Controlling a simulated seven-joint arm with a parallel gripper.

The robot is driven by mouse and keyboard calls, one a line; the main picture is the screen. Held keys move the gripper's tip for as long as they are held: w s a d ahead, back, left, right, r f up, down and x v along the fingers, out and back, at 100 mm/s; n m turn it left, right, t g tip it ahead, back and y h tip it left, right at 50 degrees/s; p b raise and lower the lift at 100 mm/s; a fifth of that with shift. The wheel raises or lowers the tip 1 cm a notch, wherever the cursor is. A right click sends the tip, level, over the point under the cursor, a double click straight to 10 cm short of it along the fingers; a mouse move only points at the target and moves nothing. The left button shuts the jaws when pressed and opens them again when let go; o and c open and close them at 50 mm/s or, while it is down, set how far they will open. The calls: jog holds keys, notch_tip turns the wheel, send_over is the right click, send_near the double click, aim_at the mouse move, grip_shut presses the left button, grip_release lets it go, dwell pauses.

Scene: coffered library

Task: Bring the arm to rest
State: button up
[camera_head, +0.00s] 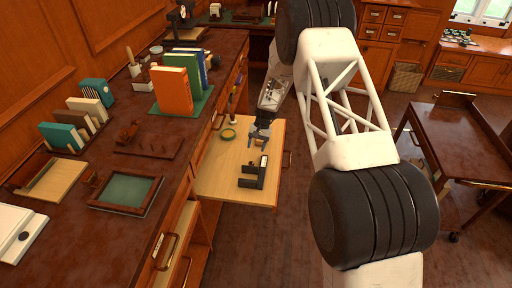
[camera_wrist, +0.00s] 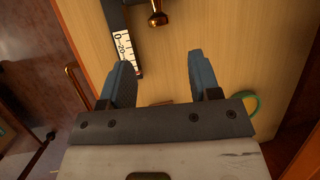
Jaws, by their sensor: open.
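My gripper (camera_head: 260,134) is over the pale wooden surface of a pulled-out drawer (camera_head: 221,177), pointing down toward it. In the wrist view my gripper (camera_wrist: 158,75) has its two blue-grey fingers spread wide, with only bare wood between them. A black object with a white numbered scale (camera_head: 250,180) lies near the drawer's front end; its scale (camera_wrist: 125,48) shows beside the left finger in the wrist view. A brass knob-like piece (camera_wrist: 158,18) is beyond the fingertips. The gap between fingers and wood is hard to judge.
The dark counter (camera_head: 122,205) at left holds books (camera_head: 174,90), a framed green tray (camera_head: 126,191) and other items. A dark cart (camera_head: 455,140) stands at right. Floor between is clear.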

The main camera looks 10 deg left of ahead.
dwell(0.3)
jog(key=s+d+r+t, duration=0.1)
jog(key=s+d+r, duration=0.3)
jog(key=r, duration=0.5)
jog(key=s+d+r+t, duration=0.1)
jog(key=s+d+r, duration=0.3)
jog(key=r, duration=0.5)
jog(key=s+d+r+t, duration=0.1)
jog(key=s+d+r, duration=0.1)
jog(key=d+r, duration=0.6)
jog(key=s+d+r+t, duration=0.1)
jog(key=s+d+r, duration=0.2)
jog(key=s+r, duration=0.4)
jog(key=s+d+r, duration=0.4)
jog(key=s+r, duration=0.4)
jog(key=s+d+r+t+h, duration=0.1)
jog(key=s+d, duration=0.3)
jog(key=s, duration=0.9)
jog(key=s+d+r+t+h, duration=0.1)
jog(key=s+d, duration=0.4)
jog(key=s, duration=0.9)
jog(key=shift+s+d+r+m+t, duration=0.15)
jog(key=shift+s+r+m+t, duration=0.15)
jog(key=shift+r+t, duration=0.55)
jog(key=shift+r+g, duration=0.2)
jog(key=shift+g, duration=0.05)
